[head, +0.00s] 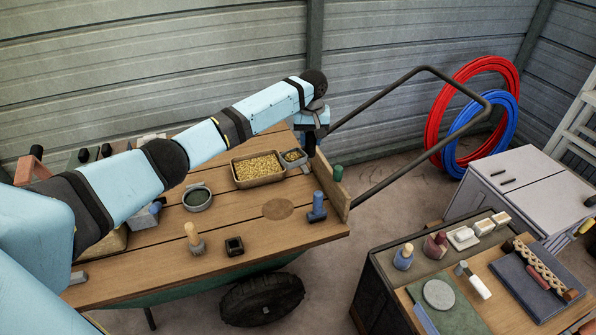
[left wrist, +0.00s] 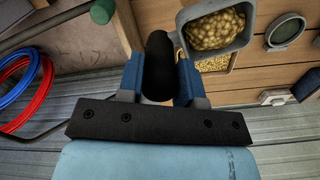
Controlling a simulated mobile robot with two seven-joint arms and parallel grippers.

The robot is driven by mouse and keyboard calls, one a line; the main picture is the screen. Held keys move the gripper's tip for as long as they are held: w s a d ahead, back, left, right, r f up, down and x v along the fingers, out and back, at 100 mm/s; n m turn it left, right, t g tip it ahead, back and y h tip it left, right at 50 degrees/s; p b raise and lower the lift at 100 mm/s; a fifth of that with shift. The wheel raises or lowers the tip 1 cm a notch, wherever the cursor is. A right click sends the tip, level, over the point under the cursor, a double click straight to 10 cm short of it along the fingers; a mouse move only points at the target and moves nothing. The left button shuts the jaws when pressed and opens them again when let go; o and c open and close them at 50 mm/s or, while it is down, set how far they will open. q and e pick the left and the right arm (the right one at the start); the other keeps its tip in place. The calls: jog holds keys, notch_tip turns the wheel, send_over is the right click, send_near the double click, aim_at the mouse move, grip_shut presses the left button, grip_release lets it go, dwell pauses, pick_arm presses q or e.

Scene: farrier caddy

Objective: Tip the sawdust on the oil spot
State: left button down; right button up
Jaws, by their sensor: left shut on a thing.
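My left gripper (head: 308,140) is shut on the black handle (left wrist: 159,68) of a small grey scoop (left wrist: 238,41). The scoop also shows in the head view (head: 303,160). Yellowish sawdust (left wrist: 214,27) fills the scoop, which looks about level. The scoop is just right of a rectangular tray (head: 242,183) of the same sawdust, and whether it touches the tray is unclear. The oil spot (head: 278,208) is a round brown patch on the plank top, in front of the scoop, with no sawdust on it. My right gripper is not in view.
The planks (head: 235,215) lie on a wheelbarrow. A round bowl (head: 197,198), a wooden-topped tool (head: 194,239) and a dark square cup (head: 234,246) stand left.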

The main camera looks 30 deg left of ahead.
pick_arm(q)
jog(key=w+a+f+n+b, duration=0.1)
jog(key=w+a+f+b, duration=0.1)
jog(key=f, duration=0.6)
jog(key=w+a+f+n+b, duration=0.1)
jog(key=a+f+n+b, duration=0.1)
jog(key=a+f, duration=0.3)
notch_tip(320, 180, down, 3)
jog(key=shift+w+a+r, duration=0.15)
jog(key=shift+w, duration=0.25)
